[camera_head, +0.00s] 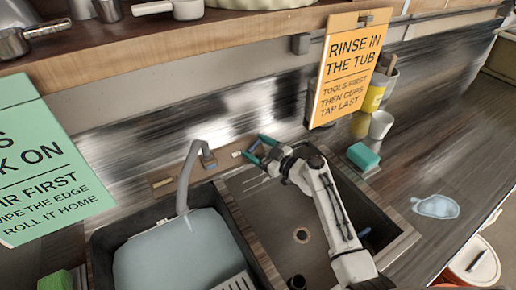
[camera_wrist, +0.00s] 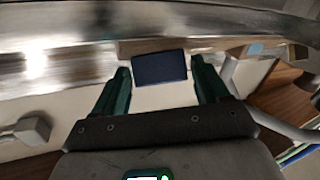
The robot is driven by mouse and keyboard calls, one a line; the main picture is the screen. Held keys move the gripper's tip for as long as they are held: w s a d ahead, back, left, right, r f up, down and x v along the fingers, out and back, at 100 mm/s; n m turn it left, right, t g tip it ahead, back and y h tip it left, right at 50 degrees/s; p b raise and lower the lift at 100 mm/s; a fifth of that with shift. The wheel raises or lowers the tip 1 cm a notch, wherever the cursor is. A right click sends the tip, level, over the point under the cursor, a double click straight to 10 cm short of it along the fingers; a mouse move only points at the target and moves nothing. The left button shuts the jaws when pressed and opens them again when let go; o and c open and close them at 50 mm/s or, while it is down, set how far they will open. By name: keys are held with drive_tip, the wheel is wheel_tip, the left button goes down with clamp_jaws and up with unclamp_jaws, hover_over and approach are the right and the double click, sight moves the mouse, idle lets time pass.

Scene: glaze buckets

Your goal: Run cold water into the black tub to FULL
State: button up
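The black tub (camera_head: 104,240) stands in the left sink basin, with pale grey-blue water (camera_head: 170,255) in it. I can make out no FULL mark. The grey curved spout (camera_head: 186,178) reaches over the tub's back edge; I cannot tell whether water runs from it. My gripper (camera_head: 262,147) is behind the right basin, at the wooden tap ledge, right of the spout. In the wrist view its green fingers (camera_wrist: 160,75) are spread, with a dark blue block (camera_wrist: 160,66), perhaps a tap handle, in line with the gap between them. Contact cannot be told.

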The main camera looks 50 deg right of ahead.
drive_tip(key=c, duration=0.8)
drive_tip(key=shift+a+f+m+h+b, duration=0.3)
drive_tip(key=shift+m+h+b, duration=0.2)
drive_tip(key=shift+b, duration=0.2)
drive_tip(key=shift+m+h+b, duration=0.45)
drive_tip(key=shift+m+h, duration=0.15)
drive_tip(key=m+h, duration=0.3)
drive_tip(key=shift+a+r+p, duration=0.1)
drive_tip(key=shift+r+p, duration=0.25)
drive_tip(key=shift+m+h+p, duration=0.55)
drive_tip(key=shift+m+h, duration=0.05)
drive_tip(key=shift+m, duration=0.2)
drive_tip(key=shift+f+h, duration=0.1)
drive_tip(key=shift+h, duration=0.2)
drive_tip(key=o, duration=1.1)
